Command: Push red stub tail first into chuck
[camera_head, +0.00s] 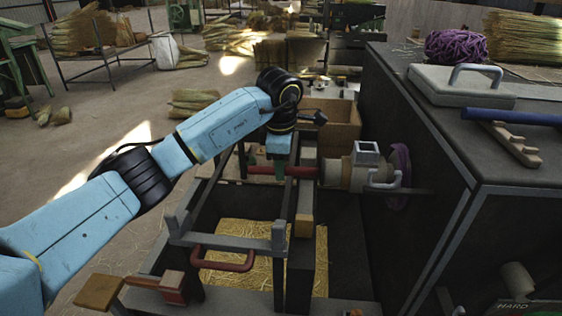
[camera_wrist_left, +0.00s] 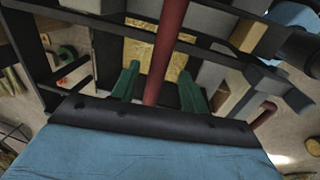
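The red stub (camera_head: 300,171) is a straight red bar lying level. Its right end meets the grey chuck (camera_head: 345,173), and I cannot tell how deep it sits there. In the left wrist view the stub (camera_wrist_left: 166,52) runs between the two green fingers of my left gripper (camera_wrist_left: 160,76), with a visible gap on each side. The gripper looks open around the bar. My right gripper is out of view.
A dark frame (camera_head: 292,215) with bars stands below the gripper, over a straw-filled bin (camera_head: 235,275). A red handle (camera_head: 225,264) sits at its front. A dark cabinet (camera_head: 440,180) stands right of the chuck, with a purple disc (camera_head: 400,165) between. A cardboard box (camera_head: 335,120) stands behind.

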